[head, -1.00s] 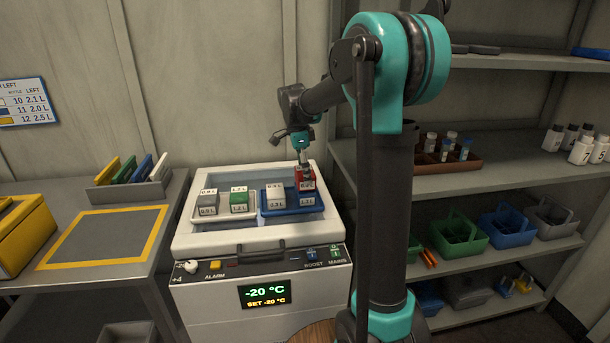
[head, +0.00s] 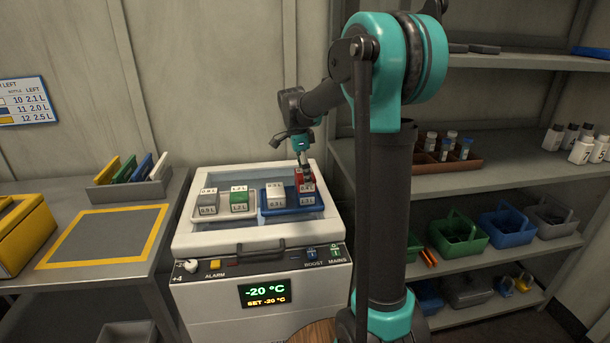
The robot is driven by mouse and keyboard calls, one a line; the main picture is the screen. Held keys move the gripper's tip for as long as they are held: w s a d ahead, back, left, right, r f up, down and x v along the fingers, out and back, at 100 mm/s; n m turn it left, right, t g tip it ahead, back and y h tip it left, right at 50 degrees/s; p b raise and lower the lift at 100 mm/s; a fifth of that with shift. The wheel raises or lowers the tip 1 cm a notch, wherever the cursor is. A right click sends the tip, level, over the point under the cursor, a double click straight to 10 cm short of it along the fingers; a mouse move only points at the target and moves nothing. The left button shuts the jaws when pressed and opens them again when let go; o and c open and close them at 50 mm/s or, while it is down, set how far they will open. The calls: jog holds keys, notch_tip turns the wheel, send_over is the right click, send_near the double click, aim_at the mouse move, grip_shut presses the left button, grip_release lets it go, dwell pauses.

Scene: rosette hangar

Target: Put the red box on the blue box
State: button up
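The red box (head: 299,175) is small, with a pale label on its front. It is directly above the blue box (head: 307,194) in the chest's right-hand tray and appears to rest on it, though any thin gap is too small to see. The blue box is inside the blue tray (head: 278,212), at its right end. My gripper (head: 305,173) points down at the red box from above, with its dark fingertips at the box. The fingers are too small and dark to show whether they grip it.
A grey box (head: 275,190) sits stacked to the left in the blue tray. A pale tray beside it holds stacked grey boxes (head: 208,192) and stacked green and white ones (head: 239,200). The white freezer's rim (head: 184,240) surrounds the trays. Shelves stand right, a table left.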

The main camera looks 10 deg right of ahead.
aim_at(300, 174)
notch_tip(300, 174, up, 12)
jog(key=a, duration=0.1)
jog(key=shift+a, duration=0.4)
jog(key=shift+s, duration=0.1)
